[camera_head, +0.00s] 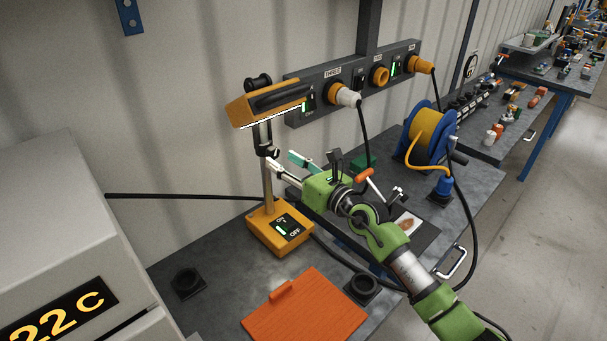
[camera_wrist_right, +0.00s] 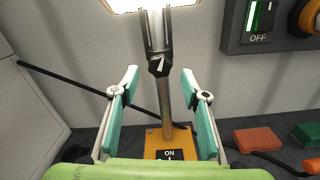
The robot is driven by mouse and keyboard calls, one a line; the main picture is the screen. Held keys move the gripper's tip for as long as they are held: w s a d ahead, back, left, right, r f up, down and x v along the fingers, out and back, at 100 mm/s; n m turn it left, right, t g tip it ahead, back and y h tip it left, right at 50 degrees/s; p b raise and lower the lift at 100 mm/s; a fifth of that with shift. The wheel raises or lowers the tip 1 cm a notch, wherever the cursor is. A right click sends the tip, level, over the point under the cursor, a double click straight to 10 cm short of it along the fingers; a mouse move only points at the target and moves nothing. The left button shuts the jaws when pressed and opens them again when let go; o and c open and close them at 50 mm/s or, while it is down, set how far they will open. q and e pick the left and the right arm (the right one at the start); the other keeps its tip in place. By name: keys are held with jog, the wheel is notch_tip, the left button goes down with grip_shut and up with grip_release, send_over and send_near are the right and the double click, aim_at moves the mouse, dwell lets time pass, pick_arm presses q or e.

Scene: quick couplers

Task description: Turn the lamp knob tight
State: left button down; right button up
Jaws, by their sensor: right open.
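The work lamp has an orange head (camera_head: 268,104), a grey post (camera_head: 268,195) and an orange base (camera_head: 278,230) with an ON/OFF switch. A small black knob with a white pointer mark (camera_wrist_right: 159,66) sits on the post below the lit head. In the head view, the knob (camera_head: 268,151) is small and partly hard to make out. My right gripper (camera_head: 284,163) is open and faces the post. In the right wrist view, its teal-padded fingers stand left and right of the post, with the knob between and beyond their tips. I see no contact. My left gripper is out of view.
A socket panel (camera_head: 350,88) with plugs hangs behind the lamp. A blue cable reel (camera_head: 430,135) stands at right. An orange board (camera_head: 305,312) lies in front. A black cable runs to the grey box (camera_head: 60,215) at left.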

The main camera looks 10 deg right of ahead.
jog(key=v, duration=0.8)
jog(key=shift+r, duration=0.1)
